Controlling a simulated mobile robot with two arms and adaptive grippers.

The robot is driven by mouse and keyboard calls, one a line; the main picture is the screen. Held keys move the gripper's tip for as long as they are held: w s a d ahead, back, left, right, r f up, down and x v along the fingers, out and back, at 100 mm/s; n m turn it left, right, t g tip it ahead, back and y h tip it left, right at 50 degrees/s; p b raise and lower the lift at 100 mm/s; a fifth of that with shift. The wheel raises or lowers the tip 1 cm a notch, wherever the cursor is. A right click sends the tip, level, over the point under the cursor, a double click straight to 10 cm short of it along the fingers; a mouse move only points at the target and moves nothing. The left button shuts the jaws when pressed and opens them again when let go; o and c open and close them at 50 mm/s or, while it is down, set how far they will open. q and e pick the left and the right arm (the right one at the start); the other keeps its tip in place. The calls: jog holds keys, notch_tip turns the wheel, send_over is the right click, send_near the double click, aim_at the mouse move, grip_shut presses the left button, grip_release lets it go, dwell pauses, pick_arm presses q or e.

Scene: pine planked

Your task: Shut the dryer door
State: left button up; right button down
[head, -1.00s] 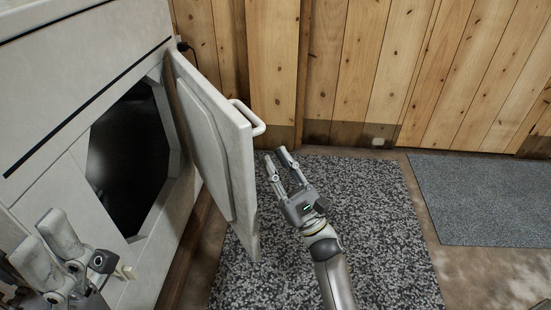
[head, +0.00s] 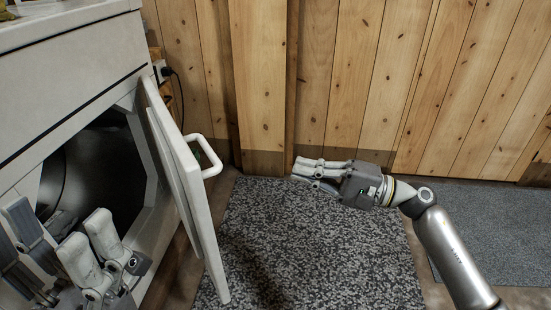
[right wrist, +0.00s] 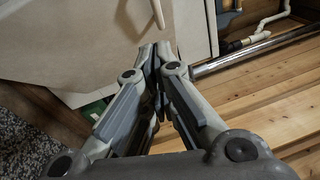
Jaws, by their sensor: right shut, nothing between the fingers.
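The dryer (head: 75,80) stands at the left in the head view. Its white door (head: 186,185) is open, swung out to the right of the dark round opening (head: 95,170). A white bar handle (head: 211,158) juts from the door's outer face. My right gripper (head: 296,171) is shut and empty, right of the handle and apart from it, its fingers pointing left. In the right wrist view the shut fingers (right wrist: 154,50) point at a pale panel (right wrist: 105,35) with a light bar handle (right wrist: 157,12). My left gripper (head: 85,232) is at the lower left before the dryer, its fingers looking spread.
A speckled grey mat (head: 310,250) covers the floor right of the door. Another grey mat (head: 480,220) lies farther right. The plank wall (head: 340,80) closes off the back. An outlet with a plugged-in black cord (head: 166,72) is behind the door.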

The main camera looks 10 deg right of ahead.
jog(key=s+a+x, duration=0.1)
jog(key=s+x, duration=0.1)
jog(key=x, duration=1)
jog(key=shift+s+a+r, duration=0.25)
jog(key=shift+a, duration=0.1)
